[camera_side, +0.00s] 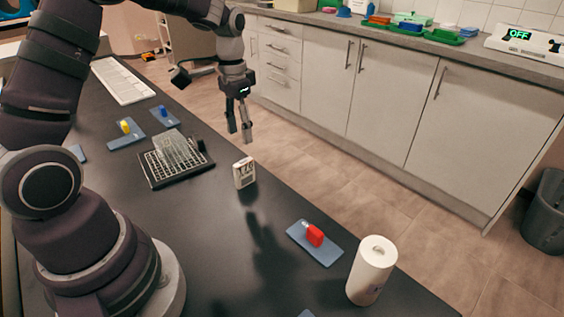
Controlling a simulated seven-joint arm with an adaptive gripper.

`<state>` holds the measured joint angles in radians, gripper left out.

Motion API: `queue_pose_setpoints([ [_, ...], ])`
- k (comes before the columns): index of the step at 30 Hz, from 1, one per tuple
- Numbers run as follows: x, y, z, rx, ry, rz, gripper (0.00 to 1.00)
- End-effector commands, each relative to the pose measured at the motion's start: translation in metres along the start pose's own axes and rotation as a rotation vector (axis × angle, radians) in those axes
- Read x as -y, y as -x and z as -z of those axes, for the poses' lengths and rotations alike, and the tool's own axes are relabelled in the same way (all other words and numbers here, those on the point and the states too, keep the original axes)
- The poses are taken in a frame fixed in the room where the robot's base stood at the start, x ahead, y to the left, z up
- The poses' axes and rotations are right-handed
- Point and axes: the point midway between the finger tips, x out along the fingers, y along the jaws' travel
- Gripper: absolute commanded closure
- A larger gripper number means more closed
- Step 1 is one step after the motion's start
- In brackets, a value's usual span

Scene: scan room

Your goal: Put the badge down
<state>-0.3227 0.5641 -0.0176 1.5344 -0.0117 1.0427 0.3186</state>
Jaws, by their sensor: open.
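A small white badge (244,172) with dark markings on its face is upright near the far edge of the black table (205,245). A dark reflection or shadow shows just below it on the table top. My gripper (239,131) points down above the badge, with a visible gap between fingertips and badge. Its fingers are apart and nothing is between them.
A dark rack (172,169) with a clear piece on it lies left of the badge. Blue trays hold a red object (313,235), a yellow object (125,127) and a blue object (163,111). A white roll (371,271) stands at the front right.

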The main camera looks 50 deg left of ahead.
Motion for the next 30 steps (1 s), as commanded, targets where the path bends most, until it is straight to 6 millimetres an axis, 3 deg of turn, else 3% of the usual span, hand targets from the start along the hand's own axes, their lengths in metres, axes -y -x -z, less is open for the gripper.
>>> queue_pose_setpoints([
  [3, 0.0, 0.023, 0.001, -0.004, 0.001, 0.002, 0.6],
  [10, -0.011, 0.053, -0.007, -0.043, -0.003, 0.015, 0.6],
  [17, -0.06, 0.099, -0.06, -0.268, -0.007, 0.043, 0.6],
  [21, -0.081, 0.101, -0.095, -0.403, -0.006, 0.028, 0.6],
  [24, -0.088, 0.096, -0.11, -0.461, -0.003, 0.012, 0.6],
  [30, -0.091, 0.092, -0.118, -0.492, 0.0, 0.002, 0.6],
])
